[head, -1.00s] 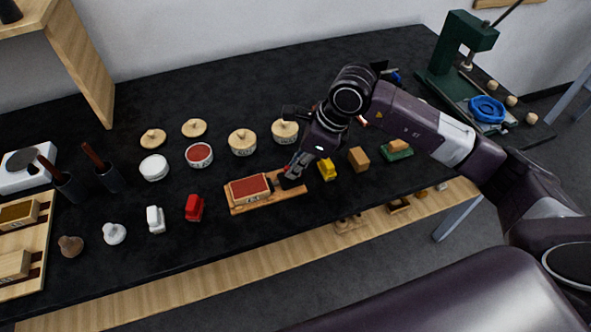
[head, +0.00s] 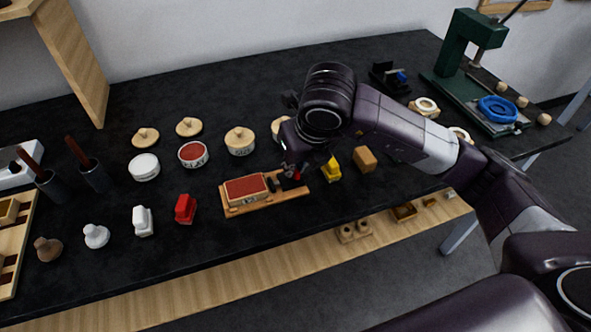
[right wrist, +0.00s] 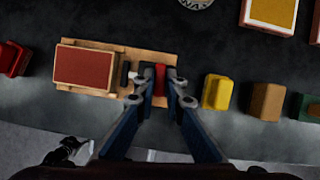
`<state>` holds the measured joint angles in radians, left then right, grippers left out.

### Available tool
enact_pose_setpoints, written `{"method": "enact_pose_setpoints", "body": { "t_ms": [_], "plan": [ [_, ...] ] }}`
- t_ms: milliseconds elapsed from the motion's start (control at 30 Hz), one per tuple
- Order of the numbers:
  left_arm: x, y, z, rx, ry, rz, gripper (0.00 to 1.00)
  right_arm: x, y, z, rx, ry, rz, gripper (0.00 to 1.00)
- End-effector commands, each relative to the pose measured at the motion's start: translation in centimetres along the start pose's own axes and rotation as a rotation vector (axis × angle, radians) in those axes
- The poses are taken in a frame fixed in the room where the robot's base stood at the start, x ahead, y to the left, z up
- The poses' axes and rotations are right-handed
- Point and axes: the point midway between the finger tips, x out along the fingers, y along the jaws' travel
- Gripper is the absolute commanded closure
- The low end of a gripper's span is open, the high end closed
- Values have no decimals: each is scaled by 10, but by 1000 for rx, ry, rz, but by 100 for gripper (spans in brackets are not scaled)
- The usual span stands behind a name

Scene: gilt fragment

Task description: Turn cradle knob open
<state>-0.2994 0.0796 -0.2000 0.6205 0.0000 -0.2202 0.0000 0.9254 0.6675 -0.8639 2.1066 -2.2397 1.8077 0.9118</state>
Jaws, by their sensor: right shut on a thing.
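The cradle is a flat wooden board (head: 238,209) near the table's front edge, and it also shows in the right wrist view (right wrist: 110,46). A block with a red top (head: 246,188) lies on its left part, also seen in the right wrist view (right wrist: 84,68). A red knob (right wrist: 160,84) stands at the cradle's right end beside a dark clamp piece (right wrist: 134,74). My right gripper (right wrist: 160,78) points down and is shut on the red knob, one finger on each side. In the head view my right gripper (head: 293,170) is partly hidden by its own wrist. My left gripper is out of view.
A yellow stamp (head: 331,168) and a tan block (head: 365,159) stand close to the right of the cradle. A red stamp (head: 185,209) stands to its left. Round tins (head: 193,154) lie behind. A green press (head: 465,70) stands at the far right.

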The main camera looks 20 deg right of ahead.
Motion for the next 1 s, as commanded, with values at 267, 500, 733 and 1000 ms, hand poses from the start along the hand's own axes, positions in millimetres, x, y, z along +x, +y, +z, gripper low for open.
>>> {"method": "enact_pose_setpoints", "body": {
  "t_ms": [267,500,733,1000],
  "plan": [
    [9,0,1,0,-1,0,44,-2,0,4,100,-10,-40,100],
    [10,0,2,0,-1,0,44,-2,0,4,126,-10,-50,100],
    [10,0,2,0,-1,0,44,-3,0,4,128,-10,-51,100],
    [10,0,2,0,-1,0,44,-2,0,3,126,-7,-51,72]
  ]
}}
